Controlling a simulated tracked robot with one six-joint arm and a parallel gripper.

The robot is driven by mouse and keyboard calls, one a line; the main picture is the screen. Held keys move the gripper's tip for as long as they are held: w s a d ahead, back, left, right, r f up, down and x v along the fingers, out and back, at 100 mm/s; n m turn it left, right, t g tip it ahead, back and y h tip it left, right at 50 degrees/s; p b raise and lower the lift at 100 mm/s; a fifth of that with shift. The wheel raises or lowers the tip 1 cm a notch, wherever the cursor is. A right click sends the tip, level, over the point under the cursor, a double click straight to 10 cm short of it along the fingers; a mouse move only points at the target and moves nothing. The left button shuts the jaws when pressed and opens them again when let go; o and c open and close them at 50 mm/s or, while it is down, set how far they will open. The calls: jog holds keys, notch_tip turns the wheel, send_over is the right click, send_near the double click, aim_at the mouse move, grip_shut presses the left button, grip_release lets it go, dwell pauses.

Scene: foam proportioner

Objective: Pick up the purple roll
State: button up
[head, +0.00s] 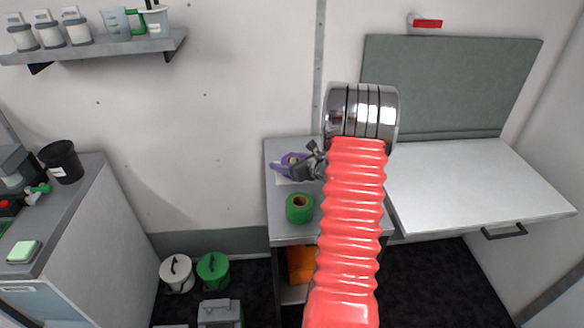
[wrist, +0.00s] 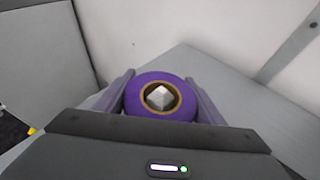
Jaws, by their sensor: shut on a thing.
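The purple roll (wrist: 152,80) sits between the two fingers of my gripper (wrist: 160,95) in the wrist view, its round end facing the camera with a pale faceted piece showing in its core. The fingers are shut on its left and right sides. In the head view the purple roll (head: 292,161) shows at the left of my gripper (head: 300,165), over the back part of the grey side table (head: 278,232). My red ribbed arm hides part of the table. I cannot tell whether the roll touches the tabletop.
A green roll (head: 299,208) stands on the table just in front of my gripper. An orange thing (head: 301,264) lies on the shelf below. A white fold-down worktop (head: 470,185) is at the right. White (head: 177,274) and green (head: 213,270) lidded buckets stand on the floor.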

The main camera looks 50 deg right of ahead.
jog(key=shift+c, duration=1)
jog(key=shift+r, duration=0.15)
notch_tip(320, 180, up, 10)
jog(key=shift+f, duration=0.1)
